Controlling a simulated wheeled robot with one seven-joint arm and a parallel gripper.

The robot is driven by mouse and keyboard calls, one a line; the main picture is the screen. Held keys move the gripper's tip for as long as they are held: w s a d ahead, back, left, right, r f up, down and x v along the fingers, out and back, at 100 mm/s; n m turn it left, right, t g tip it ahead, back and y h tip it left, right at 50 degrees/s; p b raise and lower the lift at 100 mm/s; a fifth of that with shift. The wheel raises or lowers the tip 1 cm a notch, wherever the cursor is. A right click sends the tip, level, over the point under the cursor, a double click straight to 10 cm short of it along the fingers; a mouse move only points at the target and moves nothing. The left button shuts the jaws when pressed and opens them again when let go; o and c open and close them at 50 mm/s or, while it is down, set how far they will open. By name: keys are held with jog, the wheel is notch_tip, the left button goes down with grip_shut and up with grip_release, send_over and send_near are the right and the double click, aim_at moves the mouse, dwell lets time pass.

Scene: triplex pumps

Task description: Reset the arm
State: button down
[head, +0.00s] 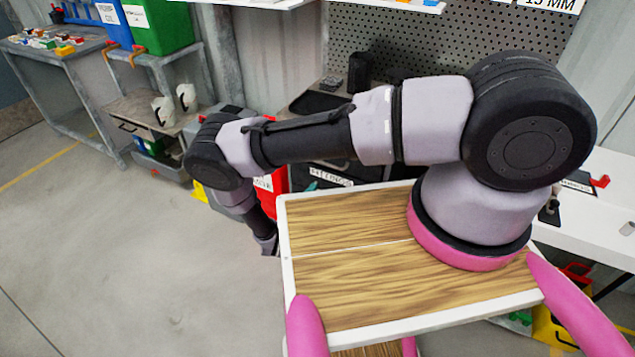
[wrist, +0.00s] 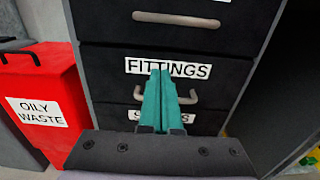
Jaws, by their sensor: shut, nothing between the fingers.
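My gripper shows in the wrist view with its two teal fingers (wrist: 158,100) pressed together, shut and empty. It points toward a black drawer cabinet (wrist: 108,100) with a drawer labelled "FITTINGS" (wrist: 168,68); the fingers overlap the label and a grey handle in the picture. Whether they touch the drawer cannot be told. In the head view my arm stretches left from its pink-ringed base and bends down at the left end. The gripper's fingertips are not clearly visible there, near the left edge of my wooden-topped base.
A red "OILY WASTE" bin (wrist: 40,105) stands left of the cabinet. A white table (head: 590,215) is at the right. Green (head: 160,25) and blue containers stand on a rack at the back left. A workbench (head: 60,45) holds small coloured parts. Open floor (head: 110,260) lies at the left.

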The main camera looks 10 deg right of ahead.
jog(key=v, duration=0.6)
jog(key=w+d+r+m+g+y, duration=0.15)
jog(key=d+r+m+g, duration=0.5)
jog(key=r, duration=1.25)
jog(key=w+d+r+m+g+y, duration=0.1)
jog(key=w+r+m+g, duration=0.2)
jog(key=r+m+g, duration=0.9)
jog(key=s+d+r+m+t+y, duration=0.3)
jog(key=s+r, duration=0.3)
jog(key=r, duration=0.5)
jog(key=s+d+r+m+t+y, duration=0.3)
jog(key=s+r+m, duration=0.3)
jog(key=r, duration=0.6)
jog(key=s+d+r+m+t+y, duration=0.4)
jog(key=s+r+m+t, duration=0.1)
jog(key=r, duration=0.7)
jog(key=shift+s, duration=0.75)
